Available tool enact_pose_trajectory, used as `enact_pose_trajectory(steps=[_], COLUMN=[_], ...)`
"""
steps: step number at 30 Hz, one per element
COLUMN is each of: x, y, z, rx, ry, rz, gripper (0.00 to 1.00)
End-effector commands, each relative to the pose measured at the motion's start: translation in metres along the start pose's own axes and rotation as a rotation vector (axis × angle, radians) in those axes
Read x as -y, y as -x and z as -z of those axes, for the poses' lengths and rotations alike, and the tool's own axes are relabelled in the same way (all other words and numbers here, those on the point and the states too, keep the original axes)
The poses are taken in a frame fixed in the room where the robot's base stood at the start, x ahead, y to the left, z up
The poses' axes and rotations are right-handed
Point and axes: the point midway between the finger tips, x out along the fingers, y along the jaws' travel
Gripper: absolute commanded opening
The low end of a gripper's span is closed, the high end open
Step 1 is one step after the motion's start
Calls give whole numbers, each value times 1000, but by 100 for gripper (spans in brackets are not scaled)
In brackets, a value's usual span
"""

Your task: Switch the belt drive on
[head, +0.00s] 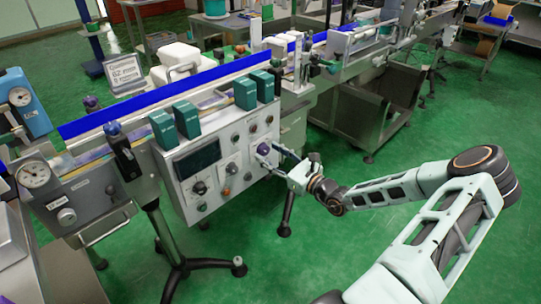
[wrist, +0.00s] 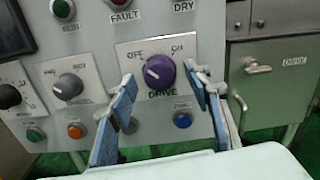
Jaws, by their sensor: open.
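The belt drive switch is a purple round knob (wrist: 159,71) on a pale plate marked OFF at upper left, ON at upper right and DRIVE below. A light pointer line on the knob seems to lean to the upper left, towards OFF, but it is small. In the head view the knob (head: 263,149) is on the right part of the grey control panel (head: 217,172). My gripper (wrist: 162,78) is open, its blue-padded fingers to the left and right of the knob with gaps showing. In the head view my gripper (head: 277,156) is close in front of the panel.
A black selector knob (wrist: 68,86) is left of the drive plate. An orange button (wrist: 76,131) and a blue button (wrist: 182,120) are below. FAULT and DRY lamps are above. A grey cabinet with a handle (wrist: 257,67) stands at right.

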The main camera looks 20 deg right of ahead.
Motion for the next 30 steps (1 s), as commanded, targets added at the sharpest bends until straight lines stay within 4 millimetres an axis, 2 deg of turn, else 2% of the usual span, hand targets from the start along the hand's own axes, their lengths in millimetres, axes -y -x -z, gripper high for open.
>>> enact_pose_trajectory(steps=[2,13,23,30], x=[0,0,0,-1], y=[0,0,0,0], z=[0,0,-2,-5], rx=[0,0,-1,-2], ry=[0,0,-51,-203], rz=[0,0,-1,-2], gripper=[45,4,4,4])
